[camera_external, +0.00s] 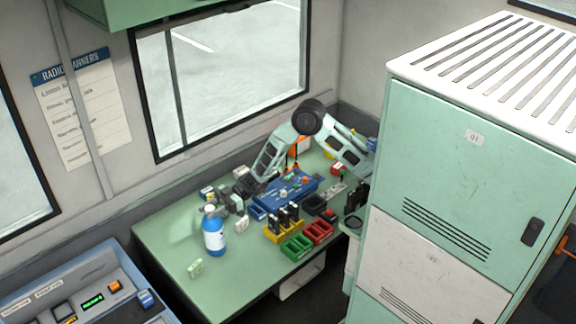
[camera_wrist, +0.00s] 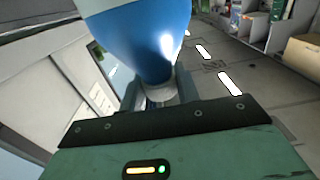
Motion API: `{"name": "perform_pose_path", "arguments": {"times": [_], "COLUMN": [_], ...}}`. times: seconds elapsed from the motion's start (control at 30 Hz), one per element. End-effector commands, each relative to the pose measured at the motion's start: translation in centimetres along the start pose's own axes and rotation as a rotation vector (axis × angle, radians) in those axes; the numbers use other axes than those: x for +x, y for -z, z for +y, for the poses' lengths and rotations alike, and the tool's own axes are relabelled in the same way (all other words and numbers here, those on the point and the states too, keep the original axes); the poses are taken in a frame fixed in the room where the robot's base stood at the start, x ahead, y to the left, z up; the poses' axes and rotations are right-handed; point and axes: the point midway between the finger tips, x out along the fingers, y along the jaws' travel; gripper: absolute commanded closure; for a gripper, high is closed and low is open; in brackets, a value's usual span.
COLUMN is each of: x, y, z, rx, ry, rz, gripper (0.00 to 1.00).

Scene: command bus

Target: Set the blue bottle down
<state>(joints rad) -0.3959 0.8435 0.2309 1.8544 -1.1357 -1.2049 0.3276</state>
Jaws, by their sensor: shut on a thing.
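The blue bottle (camera_external: 216,243) with a white label and pale top stands upright over the left part of the green table (camera_external: 170,235). My gripper (camera_external: 218,205) reaches it from the right and is shut on its upper end. In the wrist view the blue bottle (camera_wrist: 145,35) fills the upper middle, its narrow pale end between the fingers of my gripper (camera_wrist: 158,97). I cannot tell whether the bottle's base touches the table.
A small pale green item (camera_external: 195,268) lies in front of the bottle. Yellow, green (camera_external: 297,247) and red bins, a blue case (camera_external: 290,192) and small devices crowd the table's middle and right. A tall cabinet (camera_external: 450,180) stands at right. The table's front left is mostly clear.

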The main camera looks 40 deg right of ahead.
Motion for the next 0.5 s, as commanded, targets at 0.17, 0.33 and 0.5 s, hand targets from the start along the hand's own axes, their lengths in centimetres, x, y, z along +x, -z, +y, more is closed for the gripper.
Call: {"name": "perform_pose_path", "arguments": {"times": [0.17, 0.33, 0.5], "x": [0.06, 0.01, 0.01], "y": [0.09, -0.27, -0.26], "z": [0.02, -0.01, -0.01], "rx": [-0.002, 0.0, 0.0], "ry": [0.0, 0.0, 0.0], "rz": [0.005, 0.0, 0.0], "gripper": [1.0, 0.47, 0.47]}}
